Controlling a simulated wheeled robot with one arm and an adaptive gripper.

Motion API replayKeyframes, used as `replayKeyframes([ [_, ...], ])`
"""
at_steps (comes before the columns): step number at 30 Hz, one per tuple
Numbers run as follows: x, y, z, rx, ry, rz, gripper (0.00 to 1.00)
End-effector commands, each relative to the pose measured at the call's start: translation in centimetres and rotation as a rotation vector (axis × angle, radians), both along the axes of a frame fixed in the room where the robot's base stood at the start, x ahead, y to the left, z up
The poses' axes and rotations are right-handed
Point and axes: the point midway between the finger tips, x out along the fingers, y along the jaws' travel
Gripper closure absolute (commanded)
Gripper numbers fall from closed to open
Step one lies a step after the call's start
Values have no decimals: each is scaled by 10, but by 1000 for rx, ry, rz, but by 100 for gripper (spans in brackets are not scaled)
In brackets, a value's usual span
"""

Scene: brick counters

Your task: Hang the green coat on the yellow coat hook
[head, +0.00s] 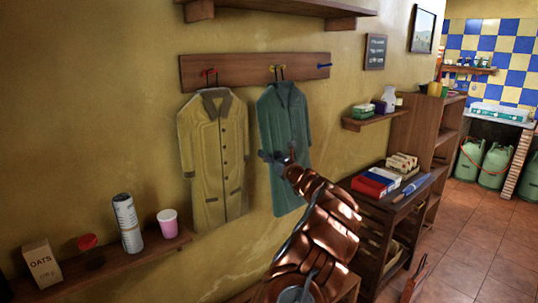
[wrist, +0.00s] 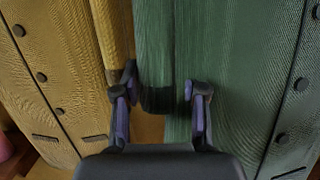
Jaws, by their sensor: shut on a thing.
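The green coat (head: 285,135) hangs upright on the wall side, its dark hanger loop at the yellow coat hook (head: 271,68). Whether the loop rests over the hook is too small to tell. My gripper (head: 276,157) is at the coat's left side, around mid-height. In the wrist view, the fingers (wrist: 160,105) are on either side of the green sleeve (wrist: 154,50), shut on it. The coat's buttoned front (wrist: 245,90) fills the right of that view.
A tan coat (head: 213,160) hangs close on the left under the red hook (head: 208,71). The blue hook (head: 323,66) on the wooden rack (head: 235,68) is bare. A lower-left shelf (head: 110,262) holds several items. A wooden cabinet (head: 372,207) stands right of my arm.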

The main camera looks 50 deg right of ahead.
Motion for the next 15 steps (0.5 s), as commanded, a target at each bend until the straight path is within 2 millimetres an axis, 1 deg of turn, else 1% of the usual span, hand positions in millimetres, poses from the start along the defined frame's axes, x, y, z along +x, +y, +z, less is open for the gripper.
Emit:
replayKeyframes([
  [2, 0, 0, -3, 3, 5, 0, 100],
  [3, 0, 0, -3, 3, 5, 0, 56],
  [11, 0, 0, -2, 1, 3, 0, 29],
  [15, 0, 0, -2, 1, 3, 0, 29],
])
